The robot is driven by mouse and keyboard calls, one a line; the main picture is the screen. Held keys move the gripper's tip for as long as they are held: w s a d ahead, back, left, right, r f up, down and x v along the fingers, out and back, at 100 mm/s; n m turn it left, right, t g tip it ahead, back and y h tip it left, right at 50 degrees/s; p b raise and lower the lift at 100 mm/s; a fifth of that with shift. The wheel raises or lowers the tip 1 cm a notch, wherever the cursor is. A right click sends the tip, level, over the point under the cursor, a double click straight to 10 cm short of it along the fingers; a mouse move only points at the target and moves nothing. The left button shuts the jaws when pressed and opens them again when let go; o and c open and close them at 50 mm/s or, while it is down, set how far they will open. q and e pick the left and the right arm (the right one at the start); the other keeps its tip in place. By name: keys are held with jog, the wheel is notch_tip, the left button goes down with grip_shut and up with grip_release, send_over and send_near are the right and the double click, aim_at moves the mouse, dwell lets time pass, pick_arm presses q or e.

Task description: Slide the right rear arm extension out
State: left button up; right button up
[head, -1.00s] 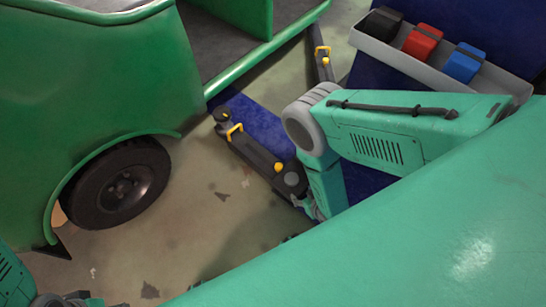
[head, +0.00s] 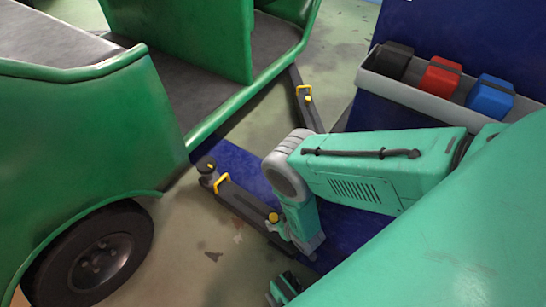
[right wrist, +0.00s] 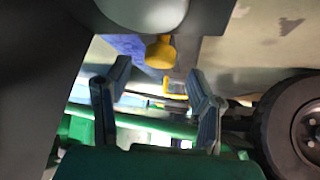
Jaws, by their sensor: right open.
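A dark lift arm (head: 243,203) lies low beside the green rickshaw (head: 60,135). It carries a yellow handle (head: 222,184), a yellow knob (head: 273,217) and a round pad at its far end. In the right wrist view, a yellow knob (right wrist: 160,52) and part of a yellow handle (right wrist: 176,88) show near the fingers. My right gripper (right wrist: 157,72) is open, its two fingers spread on either side, below the knob. Contact cannot be told. In the head view, my right arm hides much of the lift arm's near end. My left gripper is out of view.
A second dark lift arm (head: 306,105) with yellow fittings stands farther back. The rickshaw's wheel (head: 97,262) is at lower left. A grey tray (head: 415,98) with black, red and blue blocks hangs on the blue post. Stained floor lies between wheel and arm.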

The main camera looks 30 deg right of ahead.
aim_at(274, 217)
jog(key=b+x, duration=0.1)
jog(key=x, duration=0.2)
jog(key=shift+s+d, duration=0.1)
jog(key=shift+d, duration=0.05)
jog(key=shift+f, duration=0.25)
jog(key=shift+w, duration=0.35)
grip_shut()
